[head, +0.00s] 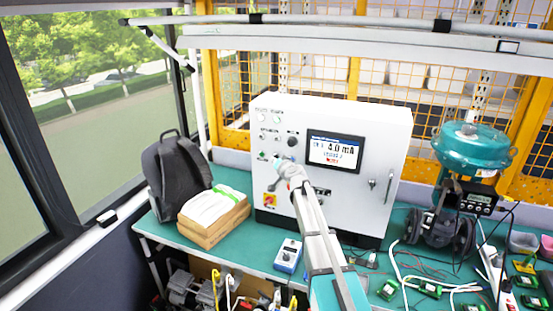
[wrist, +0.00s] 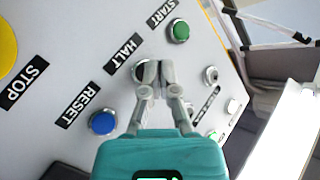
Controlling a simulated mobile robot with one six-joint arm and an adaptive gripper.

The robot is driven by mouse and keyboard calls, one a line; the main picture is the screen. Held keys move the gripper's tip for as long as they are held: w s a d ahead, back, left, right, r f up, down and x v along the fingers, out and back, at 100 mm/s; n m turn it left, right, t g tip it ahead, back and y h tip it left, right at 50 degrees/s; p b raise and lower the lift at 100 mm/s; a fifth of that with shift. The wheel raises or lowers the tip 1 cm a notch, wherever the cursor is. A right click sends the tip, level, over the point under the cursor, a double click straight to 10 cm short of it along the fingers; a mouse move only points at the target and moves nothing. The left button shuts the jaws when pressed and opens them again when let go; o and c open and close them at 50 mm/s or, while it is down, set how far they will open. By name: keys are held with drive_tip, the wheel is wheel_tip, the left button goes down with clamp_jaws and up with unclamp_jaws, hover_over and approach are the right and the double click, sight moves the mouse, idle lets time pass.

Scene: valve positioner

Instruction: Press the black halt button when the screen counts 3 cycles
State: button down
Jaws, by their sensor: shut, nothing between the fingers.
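The grey-white control cabinet (head: 377,130) stands on the bench. Its screen (head: 335,152) shows a large "4.0 mA"; the smaller lines, including any cycle count, are too small to read surely. My gripper (head: 281,161) is at the button panel, left of the screen. In the wrist view my gripper (wrist: 157,68) is shut and empty, with its fingertips over the black halt button (wrist: 138,71) beside the HALT label (wrist: 123,53). The fingers hide much of the button. I cannot tell whether they touch it or whether it is pressed.
Close by are the green start button (wrist: 180,31), the blue reset button (wrist: 102,122) and the yellow stop plate (wrist: 6,45). A backpack (head: 172,175) and a box (head: 214,222) stand left of the cabinet. A teal valve actuator (head: 470,148) and loose cables are on the right.

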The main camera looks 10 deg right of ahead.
drive_tip(key=shift+s+a, duration=0.15)
drive_tip(key=shift+s, duration=0.15)
drive_tip(key=s+a, duration=0.1)
drive_tip(key=s, duration=0.1)
drive_tip(key=s+a, duration=0.1)
drive_tip(key=s, duration=0.1)
drive_tip(key=shift+a, duration=0.2)
idle(0.6)
drive_tip(key=shift+s, duration=0.1)
idle(0.4)
drive_tip(key=s+a+f+n+g, duration=0.2)
drive_tip(key=s+f+n+g, duration=0.15)
drive_tip(key=s+f, duration=0.45)
drive_tip(key=s+a+f+n+g, duration=0.1)
drive_tip(key=s+f+n+g, duration=0.3)
drive_tip(key=s, duration=0.7)
drive_tip(key=s+d+f+m+g+h, duration=0.1)
drive_tip(key=s+d+f+g+h, duration=0.1)
drive_tip(key=s, duration=0.8)
drive_tip(key=s+d+f+m+g+h, duration=0.2)
drive_tip(key=s+d+g, duration=0.2)
drive_tip(key=s, duration=0.5)
drive_tip(key=shift+s+d+f+g+b, duration=0.4)
drive_tip(key=shift+g+b, duration=0.05)
drive_tip(key=shift+g, duration=0.7)
